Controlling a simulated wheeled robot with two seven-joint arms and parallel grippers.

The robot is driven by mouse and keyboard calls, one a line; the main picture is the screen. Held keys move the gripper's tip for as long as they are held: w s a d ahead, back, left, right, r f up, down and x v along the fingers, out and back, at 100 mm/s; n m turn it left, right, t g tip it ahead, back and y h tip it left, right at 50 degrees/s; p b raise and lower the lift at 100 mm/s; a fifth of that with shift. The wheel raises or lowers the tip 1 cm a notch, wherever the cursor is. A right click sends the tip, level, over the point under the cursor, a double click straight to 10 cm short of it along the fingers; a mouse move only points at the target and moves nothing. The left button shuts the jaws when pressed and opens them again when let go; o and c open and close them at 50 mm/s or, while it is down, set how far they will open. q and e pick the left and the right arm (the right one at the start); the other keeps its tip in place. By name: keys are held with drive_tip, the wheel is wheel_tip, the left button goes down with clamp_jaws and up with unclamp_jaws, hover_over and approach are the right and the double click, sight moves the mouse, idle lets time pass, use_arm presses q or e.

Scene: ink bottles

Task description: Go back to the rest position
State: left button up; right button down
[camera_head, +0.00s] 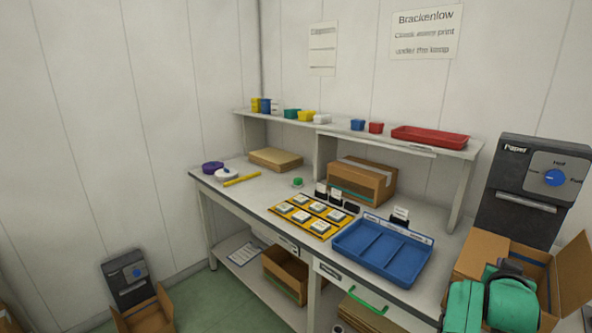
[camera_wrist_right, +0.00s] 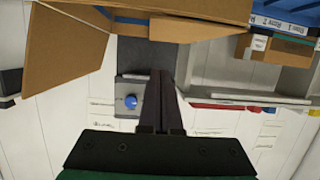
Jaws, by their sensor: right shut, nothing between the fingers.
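My right arm (camera_head: 490,300), green with dark parts, shows at the lower right of the head view, in front of the open cardboard box by the dark "Paper" machine. In the right wrist view my right gripper (camera_wrist_right: 161,74) has its two dark fingers together, with nothing between them. The picture there is turned over, and the fingers overlap the view of the grey machine and its blue knob. The fingertips cannot be made out in the head view. My left arm and gripper are not in view.
The workbench (camera_head: 262,200) holds a yellow tray (camera_head: 272,211) of several white-topped dark items and an empty blue divided tray (camera_head: 385,255). The open cardboard box (camera_head: 575,275) stands close to my right arm, below the Paper machine (camera_head: 525,190).

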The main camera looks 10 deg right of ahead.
drive_tip(key=s+a+f+n+g+y, duration=0.1)
drive_tip(key=s+a+f+n+y, duration=0.3)
drive_tip(key=a+f, duration=0.6)
drive_tip(key=s+a+f+n+g+y, duration=0.2)
drive_tip(key=a+f+n+y, duration=0.4)
drive_tip(key=a, duration=0.6)
drive_tip(key=s+a+f+n+g+y, duration=0.2)
drive_tip(key=s+a+f+g, duration=0.1)
drive_tip(key=s+a+f, duration=0.5)
drive_tip(key=s+a+f+g, duration=0.1)
drive_tip(key=s+f, duration=0.2)
drive_tip(key=f, duration=1.8)
drive_tip(key=s+d+f+g, duration=0.1)
drive_tip(key=s+d+f, duration=0.2)
drive_tip(key=s+f, duration=1.1)
drive_tip(key=s, duration=0.2)
drive_tip(key=shift+s+f+g+h, duration=0.3)
drive_tip(key=shift+s+f, duration=0.05)
drive_tip(key=shift+f, duration=0.05)
